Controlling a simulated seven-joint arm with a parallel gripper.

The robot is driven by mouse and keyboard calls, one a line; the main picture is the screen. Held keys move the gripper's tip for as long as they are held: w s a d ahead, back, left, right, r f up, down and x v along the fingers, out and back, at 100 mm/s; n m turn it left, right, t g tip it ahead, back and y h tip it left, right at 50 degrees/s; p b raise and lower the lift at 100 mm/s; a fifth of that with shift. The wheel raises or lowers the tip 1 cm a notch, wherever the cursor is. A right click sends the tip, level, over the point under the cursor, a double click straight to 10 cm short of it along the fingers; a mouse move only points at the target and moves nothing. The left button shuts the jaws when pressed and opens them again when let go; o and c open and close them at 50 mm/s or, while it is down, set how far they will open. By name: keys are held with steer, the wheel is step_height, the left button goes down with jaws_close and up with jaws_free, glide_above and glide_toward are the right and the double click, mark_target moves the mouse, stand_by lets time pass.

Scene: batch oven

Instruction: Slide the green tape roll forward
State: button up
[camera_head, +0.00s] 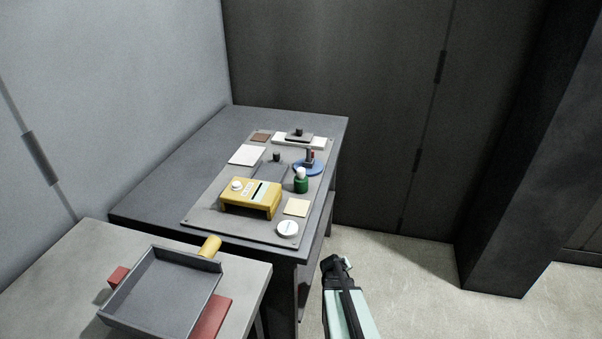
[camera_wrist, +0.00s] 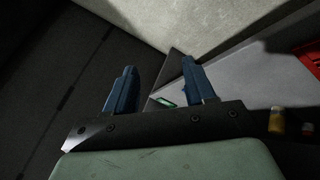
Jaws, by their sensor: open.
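My gripper (camera_wrist: 158,66) is open, with two blue fingers apart in the wrist view. A small bright green patch (camera_wrist: 166,101) shows low between the fingers, on or beside a grey surface; I cannot tell what it is. In the head view my arm is at the lower right, beside the table, apart from the green object.
The grey panel (camera_head: 205,218) on the dark table (camera_head: 160,196) carries a yellow box (camera_head: 263,205), a blue disc (camera_head: 309,168), a white round piece (camera_head: 288,229) and flat pads. A grey tray (camera_head: 160,286) and a yellow cylinder (camera_head: 209,246) are at front left. Floor right of the table is clear.

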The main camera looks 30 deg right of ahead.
steer(key=w+d+r+t+h, duration=0.1)
steer(key=w+d+r, duration=0.2)
steer(key=d+r, duration=0.35)
steer(key=w+d+r+t+h, duration=0.1)
steer(key=w+d+r, duration=0.2)
steer(key=d+r, duration=0.35)
step_height(320, 180, up, 41)
steer(key=n+g+y, duration=0.1)
steer(key=g+y, duration=0.1)
steer(key=y, duration=0.6)
glide_above(301, 169)
steer(key=s, duration=0.5)
steer(key=x, duration=1.3)
steer(key=shift+w+f, duration=0.2)
steer(key=shift+c, duration=0.4)
